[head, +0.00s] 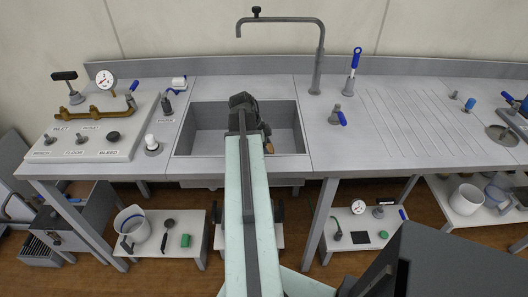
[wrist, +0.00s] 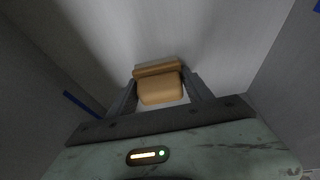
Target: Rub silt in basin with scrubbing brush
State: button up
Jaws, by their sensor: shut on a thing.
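The grey basin (head: 206,117) is set in the counter below the tall tap, and my arm reaches out over it. In the wrist view my gripper (wrist: 162,90) is shut on a tan, wooden-looking block, which I take to be the scrubbing brush (wrist: 160,88). A small tan part of the brush (head: 269,147) shows beside my arm in the head view, within the basin's outline. Pale grey surfaces surround the gripper in the wrist view. The brush's bristles are hidden, so I cannot tell whether it touches the basin floor. I cannot make out silt; my arm hides part of the basin.
The tap (head: 318,60) stands behind the basin. A valve panel (head: 95,130) is to the left, with a white-topped fitting (head: 152,143) near the basin. A blue-handled fitting (head: 338,117) and a ribbed drainboard (head: 420,120) are to the right. Shelves below hold several items.

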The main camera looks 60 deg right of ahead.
notch_tip(320, 180, up, 6)
jog(key=p, duration=0.6)
jog(key=shift+w, duration=0.1)
jog(key=shift+r, duration=0.15)
notch_tip(320, 180, up, 3)
jog(key=p, duration=0.3)
